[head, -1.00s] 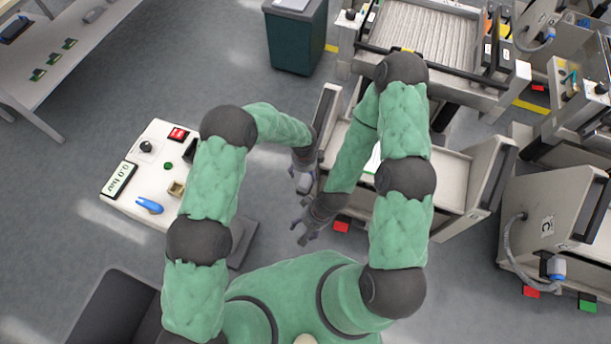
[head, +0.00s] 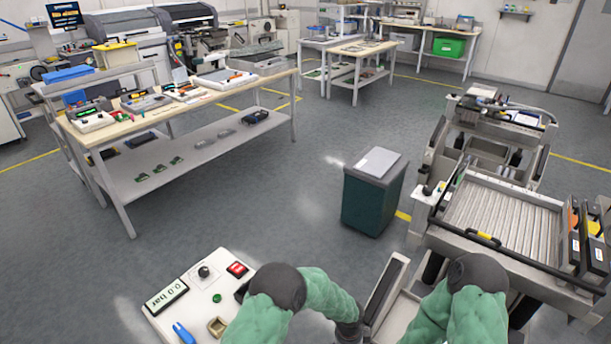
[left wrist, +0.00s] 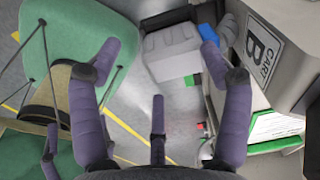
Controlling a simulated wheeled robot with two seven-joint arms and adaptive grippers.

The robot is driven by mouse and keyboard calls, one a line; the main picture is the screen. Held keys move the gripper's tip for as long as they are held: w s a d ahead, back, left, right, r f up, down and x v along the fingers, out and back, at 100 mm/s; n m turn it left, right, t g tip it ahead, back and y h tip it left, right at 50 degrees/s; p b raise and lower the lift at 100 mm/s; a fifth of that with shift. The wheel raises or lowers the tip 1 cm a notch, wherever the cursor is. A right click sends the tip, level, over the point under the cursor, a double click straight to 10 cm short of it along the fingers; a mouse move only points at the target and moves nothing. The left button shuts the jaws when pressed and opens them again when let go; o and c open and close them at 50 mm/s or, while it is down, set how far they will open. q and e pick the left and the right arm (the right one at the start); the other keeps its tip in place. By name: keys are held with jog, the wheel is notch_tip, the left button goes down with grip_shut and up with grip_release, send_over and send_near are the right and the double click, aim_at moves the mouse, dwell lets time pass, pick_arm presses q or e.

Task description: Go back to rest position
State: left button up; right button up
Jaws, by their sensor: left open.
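My left gripper (left wrist: 158,68) shows in the left wrist view with its purple fingers spread wide and nothing between them. A smaller purple finger-like part (left wrist: 51,150) at the lower left of that view looks like part of my right gripper; its opening cannot be made out. In the head view both my arms reach in from the bottom edge, and both grippers are out of the picture or hidden.
A trolley marked CART B (left wrist: 262,55) is close on the right of the left wrist view. In the head view a white panel (head: 165,318), a dark green bin (head: 372,200) and a roller trolley (head: 470,238) stand around me. Open floor (head: 270,200) lies ahead.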

pick_arm(q)
jog(key=s+a+r+n+h+p, duration=0.1)
jog(key=s+a+r+n+p, duration=0.1)
jog(key=s+a+n, duration=0.7)
jog(key=s+a+r+n+h+p, duration=0.2)
jog(key=s+a+n, duration=0.7)
jog(key=a+n, duration=0.5)
jog(key=r+n+p, duration=0.1)
jog(key=n, duration=0.2)
jog(key=shift+a+r+t, duration=0.25)
jog(key=shift+r+t, duration=0.05)
jog(key=shift+t, duration=0.1)
jog(key=shift+s, duration=0.1)
